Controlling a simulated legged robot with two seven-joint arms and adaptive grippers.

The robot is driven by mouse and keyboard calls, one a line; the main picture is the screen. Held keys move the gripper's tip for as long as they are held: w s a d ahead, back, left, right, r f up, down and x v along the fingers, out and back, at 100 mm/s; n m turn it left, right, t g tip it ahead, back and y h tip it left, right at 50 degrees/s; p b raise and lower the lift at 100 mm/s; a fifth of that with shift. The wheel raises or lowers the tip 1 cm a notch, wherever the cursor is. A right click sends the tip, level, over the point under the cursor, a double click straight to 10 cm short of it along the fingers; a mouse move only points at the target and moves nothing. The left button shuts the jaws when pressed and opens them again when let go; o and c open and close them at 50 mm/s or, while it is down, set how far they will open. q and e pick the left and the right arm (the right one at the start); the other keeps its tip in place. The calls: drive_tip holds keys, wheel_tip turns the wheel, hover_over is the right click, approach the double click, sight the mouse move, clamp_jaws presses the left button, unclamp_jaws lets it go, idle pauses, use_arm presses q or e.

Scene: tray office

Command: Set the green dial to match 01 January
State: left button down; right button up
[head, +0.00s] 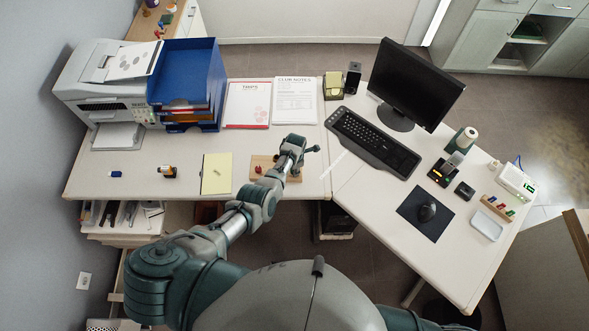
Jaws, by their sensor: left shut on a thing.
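A small wooden board (262,161) lies near the front edge of the left desk. A small red knob (258,170) shows on its left part. My left gripper (297,152) is over the right part of the board. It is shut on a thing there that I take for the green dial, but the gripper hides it. No date marks can be read on the board from here. My right gripper is not in view.
A yellow notepad (216,173) lies left of the board. A keyboard (373,142) and monitor (416,83) stand to the right. Papers (294,100) lie behind, beside a blue tray stack (188,75). The desk in front of the papers is mostly clear.

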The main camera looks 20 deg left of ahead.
use_arm(q)
drive_tip(key=n+b, duration=0.1)
drive_tip(key=n, duration=0.3)
drive_tip(key=shift+w, duration=0.1)
drive_tip(key=n+b, duration=0.2)
drive_tip(key=n, duration=0.2)
drive_tip(key=shift+n, duration=0.3)
drive_tip(key=shift+b, duration=0.3)
drive_tip(key=c, duration=0.9)
unclamp_jaws()
drive_tip(key=shift+o, duration=0.2)
drive_tip(key=shift+r, duration=0.15)
wheel_tip(320, 180, up, 12)
drive_tip(key=shift+d, duration=0.4)
